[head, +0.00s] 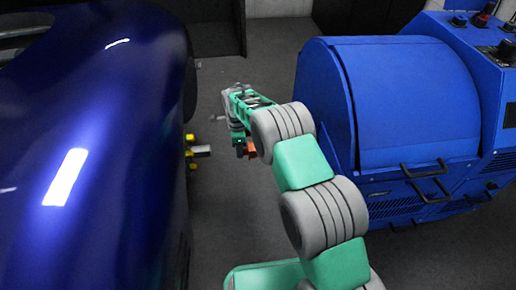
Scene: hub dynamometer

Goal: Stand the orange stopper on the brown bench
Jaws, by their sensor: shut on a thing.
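My gripper (245,150) is at the far end of my green and grey arm, in the gap between a car and a blue machine. It is shut on the orange stopper (251,149). Only a small orange patch of the stopper shows beside the dark fingers, and my arm hides part of it. The stopper is held up over the dark floor. I cannot tell its tilt. No brown bench is in view.
A glossy dark blue car body (110,140) fills the left side. A grey shaft with yellow studs (191,151) juts from its side near my gripper. A blue machine (400,105) with black handles stands on the right. Grey floor (230,215) between them is clear.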

